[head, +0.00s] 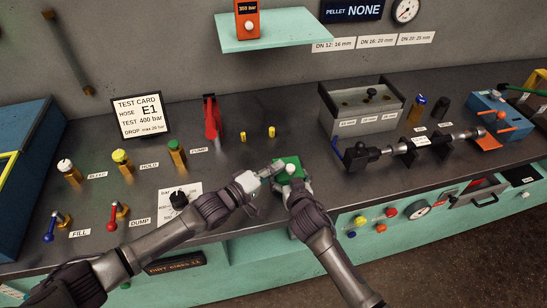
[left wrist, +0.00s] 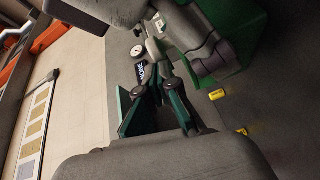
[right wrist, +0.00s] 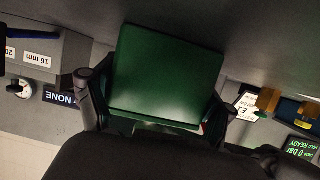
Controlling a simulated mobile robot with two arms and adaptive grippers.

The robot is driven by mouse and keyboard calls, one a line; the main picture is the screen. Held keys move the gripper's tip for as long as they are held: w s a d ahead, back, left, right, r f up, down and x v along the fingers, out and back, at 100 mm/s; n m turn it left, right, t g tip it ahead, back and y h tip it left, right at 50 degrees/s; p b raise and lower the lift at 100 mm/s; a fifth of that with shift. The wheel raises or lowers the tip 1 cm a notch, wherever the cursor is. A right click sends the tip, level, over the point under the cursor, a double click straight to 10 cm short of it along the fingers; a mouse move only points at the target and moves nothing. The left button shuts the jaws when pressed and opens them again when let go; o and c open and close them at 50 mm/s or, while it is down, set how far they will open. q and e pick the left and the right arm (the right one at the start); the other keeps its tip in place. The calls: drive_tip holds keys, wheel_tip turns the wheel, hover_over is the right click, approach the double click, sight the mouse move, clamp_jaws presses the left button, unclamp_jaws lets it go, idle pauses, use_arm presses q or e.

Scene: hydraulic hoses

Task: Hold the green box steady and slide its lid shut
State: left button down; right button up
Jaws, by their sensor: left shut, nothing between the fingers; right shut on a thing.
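The small green box (head: 289,166) is near the bench's front edge in the head view, partly hidden by my grippers. My right gripper (head: 296,186) is shut on it from the front. In the right wrist view a broad green face of the box (right wrist: 167,70) sits between the two fingers. My left gripper (head: 270,171) is shut and empty at the box's left side; I cannot tell whether it touches. In the left wrist view the box (left wrist: 245,45) shows at upper right, beside the right gripper. I cannot tell the lid from the body or how far it is closed.
Two small yellow pieces (head: 271,131) stand behind the box. A grey tank (head: 339,122) and a hose fixture (head: 362,157) stand to the right.

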use_arm(q)
drive_tip(key=shift+d, duration=0.1)
drive_tip(key=s+a+r, duration=0.1)
drive_tip(key=s+a, duration=0.4)
drive_tip(key=a, duration=0.5)
drive_tip(key=shift+s+a, duration=0.15)
drive_tip(key=shift+a, duration=0.1)
drive_tip(key=shift+r, duration=0.1)
use_arm(e)
drive_tip(key=o, duration=1)
